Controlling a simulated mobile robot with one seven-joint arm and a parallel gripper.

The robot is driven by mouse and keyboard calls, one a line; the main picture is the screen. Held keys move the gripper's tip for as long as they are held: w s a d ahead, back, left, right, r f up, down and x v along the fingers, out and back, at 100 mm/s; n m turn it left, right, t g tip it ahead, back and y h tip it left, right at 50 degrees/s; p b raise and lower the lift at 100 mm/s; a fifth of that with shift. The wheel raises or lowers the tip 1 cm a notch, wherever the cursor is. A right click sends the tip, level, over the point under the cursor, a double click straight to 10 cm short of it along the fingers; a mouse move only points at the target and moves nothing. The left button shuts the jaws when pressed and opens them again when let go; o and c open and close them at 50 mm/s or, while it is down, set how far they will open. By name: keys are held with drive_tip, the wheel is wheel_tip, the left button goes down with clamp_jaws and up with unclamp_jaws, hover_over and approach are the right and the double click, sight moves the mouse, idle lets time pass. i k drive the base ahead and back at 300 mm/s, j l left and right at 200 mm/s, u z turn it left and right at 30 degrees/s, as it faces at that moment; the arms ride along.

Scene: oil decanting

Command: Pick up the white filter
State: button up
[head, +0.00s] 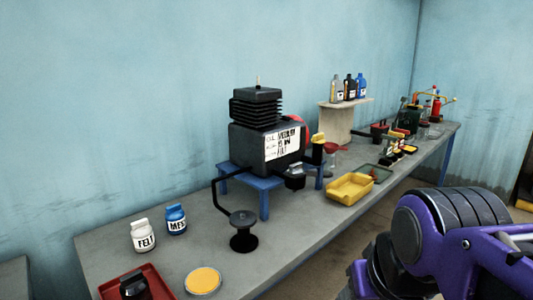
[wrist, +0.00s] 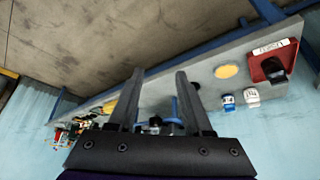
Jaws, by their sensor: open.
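The white filter (head: 143,237) is a small white canister with a black-lettered label that seems to read FELT. It stands upright near the left end of the long grey bench, beside a similar blue canister (head: 176,220). The white filter also shows in the wrist view (wrist: 252,97), right of my gripper and well away from it. My gripper (wrist: 159,74) is open, with nothing visible between its fingers. In the head view my purple and black arm fills the lower right, and the gripper's fingers are not seen there.
The grey bench (head: 105,240) also bears a red tray (head: 112,291) with a black object, a yellow disc (head: 203,281), and a black stand (head: 243,232). A black engine (head: 255,140) sits on a blue frame (head: 264,200). A yellow tray (head: 349,188) lies to its right.

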sight(142, 235)
drive_tip(key=j+z, duration=0.1)
drive_tip(key=j, duration=0.4)
drive_tip(key=i+l+u, duration=0.15)
drive_tip(key=u, duration=0.25)
drive_tip(key=i+l+u, duration=0.1)
drive_tip(key=u, duration=0.25)
drive_tip(key=l+u, duration=0.4)
drive_tip(key=i+l+u, duration=0.1)
drive_tip(key=l+u, duration=0.25)
drive_tip(key=j, duration=0.1)
